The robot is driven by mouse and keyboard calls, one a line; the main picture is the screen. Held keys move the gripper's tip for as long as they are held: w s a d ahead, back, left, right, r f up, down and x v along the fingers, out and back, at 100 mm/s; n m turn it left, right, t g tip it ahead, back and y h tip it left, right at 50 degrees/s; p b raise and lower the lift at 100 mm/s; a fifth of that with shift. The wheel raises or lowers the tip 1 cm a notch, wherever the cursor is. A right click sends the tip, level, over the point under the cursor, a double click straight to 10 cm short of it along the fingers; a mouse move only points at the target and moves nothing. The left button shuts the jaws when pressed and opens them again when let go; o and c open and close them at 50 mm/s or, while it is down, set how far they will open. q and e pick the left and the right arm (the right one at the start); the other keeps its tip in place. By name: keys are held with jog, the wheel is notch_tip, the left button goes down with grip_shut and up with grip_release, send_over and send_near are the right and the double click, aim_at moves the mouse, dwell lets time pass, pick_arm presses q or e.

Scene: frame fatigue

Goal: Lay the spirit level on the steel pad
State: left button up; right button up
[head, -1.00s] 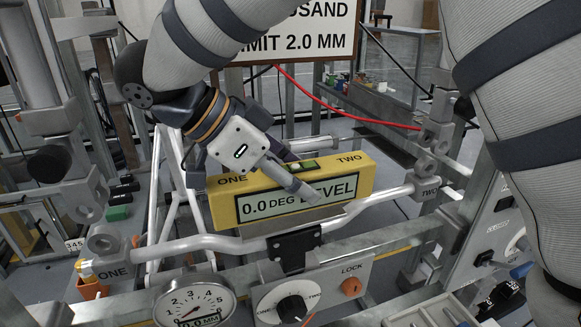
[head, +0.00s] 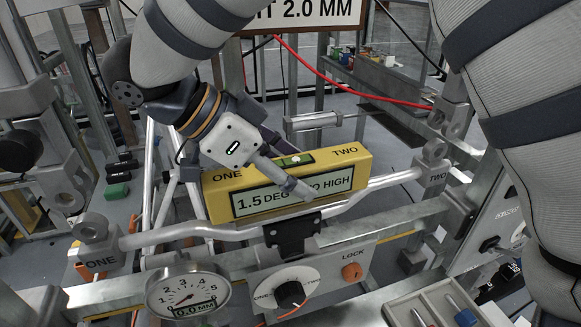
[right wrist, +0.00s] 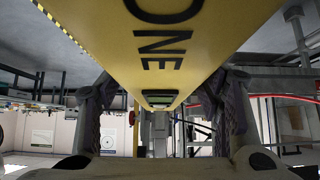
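The spirit level (head: 345,178) is a long yellow block with a green vial on top, and its display reads "1.5 DEG TWO HIGH". My right gripper (head: 292,180) is shut on it from above, with one finger across its front face. In the right wrist view, the fingertips (right wrist: 163,80) sit against both sides of the level (right wrist: 190,45). The level is over the middle of the grey tube, above a black bracket (head: 292,238). My left gripper is out of view.
The bent grey tube (head: 195,232) runs between the ends marked ONE and TWO. A dial gauge (head: 188,294) and a knob panel (head: 310,287) stand in front. A tray (head: 430,310) with tools is at the lower right. A red cable (head: 340,82) hangs behind.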

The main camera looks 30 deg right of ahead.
aim_at(255, 170)
jog(key=shift+r, duration=0.1)
jog(key=v, duration=0.7)
jog(key=shift+w+r+b, duration=0.1)
jog(key=shift+r+b, duration=0.15)
jog(key=shift+b, duration=0.1)
jog(key=shift+a+r, duration=0.15)
jog(key=shift+r, duration=0.2)
